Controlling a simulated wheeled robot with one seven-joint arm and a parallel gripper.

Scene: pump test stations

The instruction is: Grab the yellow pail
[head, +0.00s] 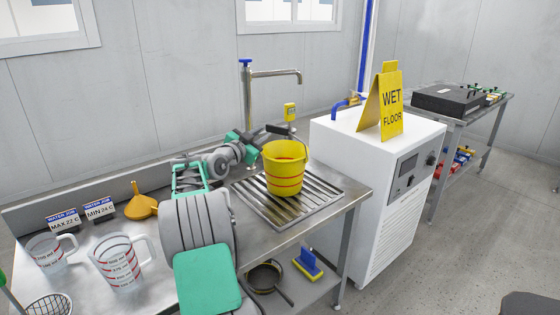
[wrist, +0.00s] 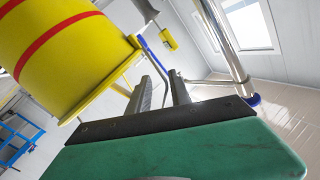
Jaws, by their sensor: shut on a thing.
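The yellow pail (head: 285,172) with red bands is upright over the slatted drain grate (head: 322,200) of the steel bench; I cannot tell whether its base touches the slats. Its dark handle grip (head: 279,129) is raised above the rim. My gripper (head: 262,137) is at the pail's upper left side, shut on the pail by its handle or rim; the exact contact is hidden. In the wrist view the pail (wrist: 60,50) fills the upper left, and the fingers of my gripper (wrist: 163,80) reach up beside its rim.
A steel tap (head: 262,74) rises behind the pail. A white cabinet with a wet floor sign (head: 391,105) stands to the right. Measuring jugs (head: 121,262), an orange funnel (head: 140,204) and small signs (head: 100,208) are on the bench's left. A pan (head: 263,277) sits on the lower shelf.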

